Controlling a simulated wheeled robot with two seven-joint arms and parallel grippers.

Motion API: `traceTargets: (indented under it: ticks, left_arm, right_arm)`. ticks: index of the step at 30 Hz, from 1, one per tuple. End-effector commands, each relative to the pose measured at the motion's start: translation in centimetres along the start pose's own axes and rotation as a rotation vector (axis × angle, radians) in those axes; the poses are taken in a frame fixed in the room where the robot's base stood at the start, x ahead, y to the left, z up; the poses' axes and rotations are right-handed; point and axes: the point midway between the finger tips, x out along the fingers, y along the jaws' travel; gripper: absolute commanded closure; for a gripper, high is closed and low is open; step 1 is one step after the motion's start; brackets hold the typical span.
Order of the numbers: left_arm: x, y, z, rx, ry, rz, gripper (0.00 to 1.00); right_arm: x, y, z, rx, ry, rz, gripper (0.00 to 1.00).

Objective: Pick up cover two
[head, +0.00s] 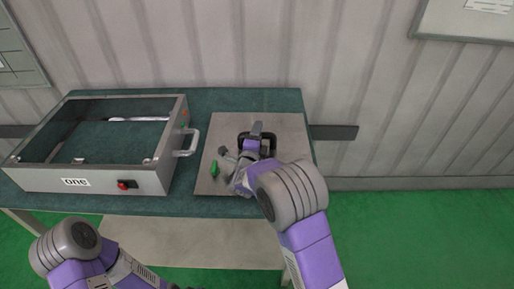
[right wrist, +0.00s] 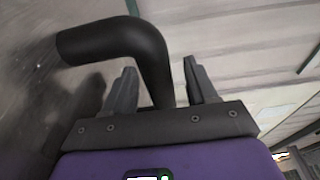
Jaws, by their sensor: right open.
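Cover two appears to be the flat grey plate (head: 285,133) lying on the table, right of the box; no label on it is readable. Its black handle (head: 270,146) stands up near the plate's middle, partly hidden by my right gripper (head: 256,131). In the right wrist view, my right gripper (right wrist: 160,75) is open. The black handle (right wrist: 118,38) bends down between its two fingers, with gaps visible beside it. The fingers do not visibly clamp it.
An open grey metal box (head: 105,182) marked "one" stands on the left of the green-topped table (head: 240,98), with a red switch and a side handle (head: 190,143) close to the plate. A wall stands behind.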

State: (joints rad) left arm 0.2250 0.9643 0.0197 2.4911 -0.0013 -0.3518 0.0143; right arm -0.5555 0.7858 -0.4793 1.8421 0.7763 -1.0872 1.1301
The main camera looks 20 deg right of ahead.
Motion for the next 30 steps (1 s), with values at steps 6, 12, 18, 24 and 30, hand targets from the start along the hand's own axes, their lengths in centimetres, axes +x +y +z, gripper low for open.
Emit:
traceTargets:
  ticks: [6,12,18,24,30]
  left_arm:
    - [0.19,-0.06,-0.03,0.0,0.0,0.0,1.0]
    - [0.16,-0.05,-0.03,0.0,0.001,0.0,1.0]
    - [0.16,-0.05,-0.03,0.0,0.001,0.0,1.0]
    - [0.17,-0.05,-0.03,0.0,0.0,0.0,1.0]
    - [0.17,-0.05,-0.03,0.0,0.0,0.0,1.0]
  right_arm:
    - [1.27,-0.04,0.0,-0.001,-0.001,-0.001,0.43]
    - [1.24,-0.05,0.01,-0.001,-0.001,0.0,0.49]
    - [1.22,-0.04,0.01,0.0,-0.001,0.0,0.8]
    - [1.21,-0.04,0.01,0.0,-0.001,0.0,1.0]
    - [1.2,-0.04,0.02,0.0,-0.001,0.0,1.0]
